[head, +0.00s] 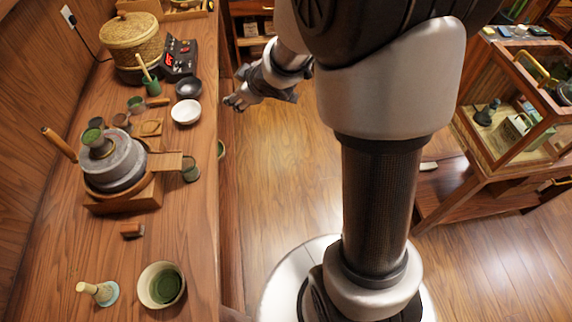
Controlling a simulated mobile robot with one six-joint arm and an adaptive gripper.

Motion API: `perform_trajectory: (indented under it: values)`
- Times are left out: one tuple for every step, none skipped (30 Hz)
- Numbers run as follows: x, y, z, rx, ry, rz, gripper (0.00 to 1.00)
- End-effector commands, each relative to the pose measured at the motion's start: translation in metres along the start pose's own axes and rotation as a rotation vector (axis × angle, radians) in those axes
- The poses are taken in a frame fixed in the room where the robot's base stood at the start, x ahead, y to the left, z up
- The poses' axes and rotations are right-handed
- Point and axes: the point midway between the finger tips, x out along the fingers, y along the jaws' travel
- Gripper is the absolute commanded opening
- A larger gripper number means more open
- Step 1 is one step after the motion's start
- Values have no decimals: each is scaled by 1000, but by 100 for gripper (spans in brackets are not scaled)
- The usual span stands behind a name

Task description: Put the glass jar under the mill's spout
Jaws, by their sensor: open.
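The stone mill (113,168) stands on a wooden base on the left counter, with a wooden handle out to its upper left. Its flat wooden spout (165,161) points right. A small greenish glass jar (191,172) stands upright at the spout's outer end, close to the counter's edge. The spout's tip meets or overlaps the jar's left side in this view; I cannot tell whether the tip is over its mouth. My gripper (232,102) is open and empty, beyond the jar along the counter's right edge, with its fingers toward the counter and apart from the jar.
A white bowl (186,111) and a dark bowl (188,87) are on the counter near my gripper. A woven basket (134,44) and a black control box (180,58) stand farther back. A green-lined bowl (162,286) and a whisk (97,291) are at the near end.

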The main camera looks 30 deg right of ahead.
Motion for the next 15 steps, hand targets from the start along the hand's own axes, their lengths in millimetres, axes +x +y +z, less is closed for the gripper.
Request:
perform_trajectory:
  values:
    - [-30, 10, -6, 34, -33, 54, 68]
    - [-46, 14, -4, 61, -59, 79, 68]
    - [-68, 16, -2, 98, -92, 107, 68]
    - [-84, 17, 0, 128, -116, 125, 68]
    - [-100, 16, 4, 159, -141, 139, 68]
    - [-122, 12, 8, 202, -170, 153, 68]
    - [-137, 8, 12, 235, -192, 159, 68]
    - [-153, 3, 17, 269, -213, 162, 68]
    - [-173, -7, 24, 314, -240, 160, 68]
    - [-188, -15, 29, 347, -258, 154, 68]
    - [-202, -25, 34, 378, -277, 145, 68]
    - [-219, -38, 42, 420, -300, 127, 68]
    - [-232, -49, 47, 447, -315, 112, 68]
    - [-243, -60, 52, 473, -330, 94, 68]
    - [-256, -74, 58, 504, -347, 69, 68]
